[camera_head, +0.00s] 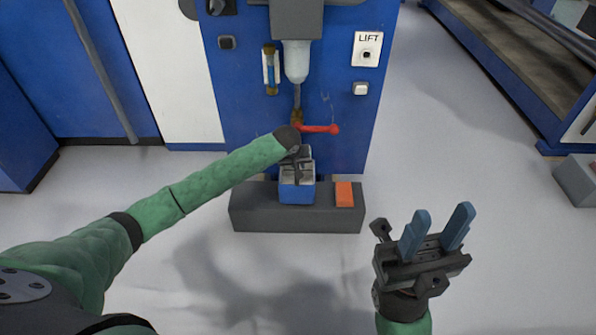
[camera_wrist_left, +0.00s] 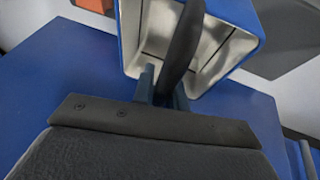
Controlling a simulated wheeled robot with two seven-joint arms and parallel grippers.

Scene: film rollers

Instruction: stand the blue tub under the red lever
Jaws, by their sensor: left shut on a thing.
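The blue tub (camera_head: 297,192) stands at the grey block in front of the blue machine, below the red lever (camera_head: 320,129). The lever sticks out to the right from a brass valve on a thin pipe. My left gripper (camera_head: 298,160) is at the tub, partly hidden by my arm. Whether the tub rests on the block is hard to tell. My right gripper (camera_head: 437,232) is open and empty at the lower right.
The grey block (camera_head: 255,208) has an orange patch (camera_head: 344,194) to the right of the tub. The blue machine (camera_head: 232,110) carries a LIFT button plate (camera_head: 367,50) and a clear filter bowl (camera_head: 296,62). The pale floor (camera_head: 470,160) on the right is open.

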